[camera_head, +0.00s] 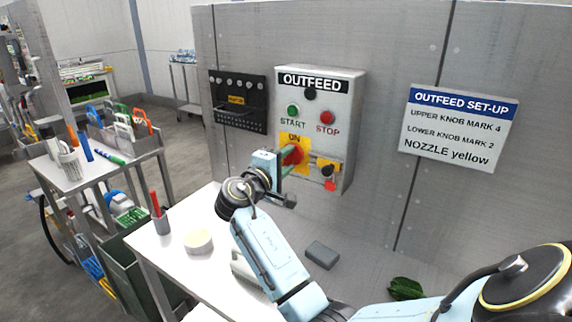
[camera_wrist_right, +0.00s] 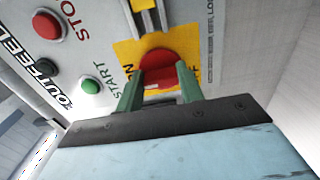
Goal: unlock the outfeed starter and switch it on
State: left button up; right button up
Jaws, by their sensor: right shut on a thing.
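The outfeed starter (camera_head: 345,104) is a grey box on the metal wall, with a green START button (camera_head: 293,110), a red STOP button (camera_head: 325,117) and a black knob. Low on its front is a red rotary switch (camera_head: 293,155) on a yellow plate marked ON. It also shows in the right wrist view (camera_wrist_right: 158,66). My right gripper (camera_head: 287,160) is shut on the red switch, its green fingers on either side of it. A yellow piece (camera_head: 327,164) with a red tag (camera_head: 329,184) hangs beside the switch. Whether a lock is on the switch is unclear. My left gripper is not in view.
A black rack (camera_head: 238,102) hangs left of the starter, and a set-up sign (camera_head: 458,128) is on the right.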

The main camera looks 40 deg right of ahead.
dwell(0.4)
jog(key=o, duration=1)
jog(key=shift+a, duration=0.1)
jog(key=b+v, duration=0.1)
jog(key=v, duration=1.2)
jog(key=shift+a+r, duration=0.1)
jog(key=shift+r, duration=0.05)
